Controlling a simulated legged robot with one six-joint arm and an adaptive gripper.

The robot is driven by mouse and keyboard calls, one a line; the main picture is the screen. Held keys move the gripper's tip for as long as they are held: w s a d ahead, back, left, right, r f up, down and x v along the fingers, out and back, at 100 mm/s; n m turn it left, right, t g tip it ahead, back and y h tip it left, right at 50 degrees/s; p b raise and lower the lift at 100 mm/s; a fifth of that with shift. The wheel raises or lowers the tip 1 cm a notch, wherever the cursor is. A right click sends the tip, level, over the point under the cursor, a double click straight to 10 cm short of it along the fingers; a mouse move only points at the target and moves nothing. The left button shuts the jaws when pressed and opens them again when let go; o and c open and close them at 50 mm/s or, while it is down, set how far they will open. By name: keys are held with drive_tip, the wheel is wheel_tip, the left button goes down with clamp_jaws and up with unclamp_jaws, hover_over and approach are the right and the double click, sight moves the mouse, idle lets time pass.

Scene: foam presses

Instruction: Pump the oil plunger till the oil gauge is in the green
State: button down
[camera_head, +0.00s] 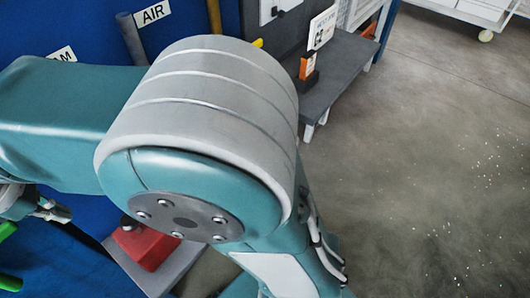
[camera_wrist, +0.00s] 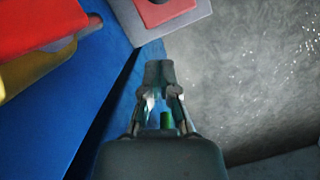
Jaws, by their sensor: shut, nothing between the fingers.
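My gripper (camera_wrist: 159,74) is in the middle of the wrist view, with its fingertips together and nothing seen between them. It points toward a red block on a grey plate but stays apart from it in the picture. This red block (camera_head: 146,243) has a dark knob on top and sits on a grey plate (camera_head: 172,270) in the head view. The block also shows at the top of the wrist view (camera_wrist: 165,11). I cannot tell whether it is the oil plunger. No oil gauge can be made out. My arm hides much of the head view.
A blue panel (camera_head: 88,28) with an AIR label (camera_head: 152,13) stands behind my arm. Green bar ends (camera_head: 8,230) show at the left edge. A red and yellow part (camera_wrist: 40,30) is at upper left in the wrist view. Grey floor (camera_head: 440,160) lies open at right.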

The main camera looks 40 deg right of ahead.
idle(0.4)
drive_tip(key=d, duration=0.1)
drive_tip(key=d+f, duration=0.1)
drive_tip(key=d, duration=0.2)
drive_tip(key=shift+s+d+f, duration=0.15)
drive_tip(key=shift+s+d, duration=0.15)
drive_tip(key=shift+s, duration=0.05)
drive_tip(key=shift+f, duration=0.1)
drive_tip(key=shift+x, duration=3.4)
drive_tip(key=shift+a, duration=0.1)
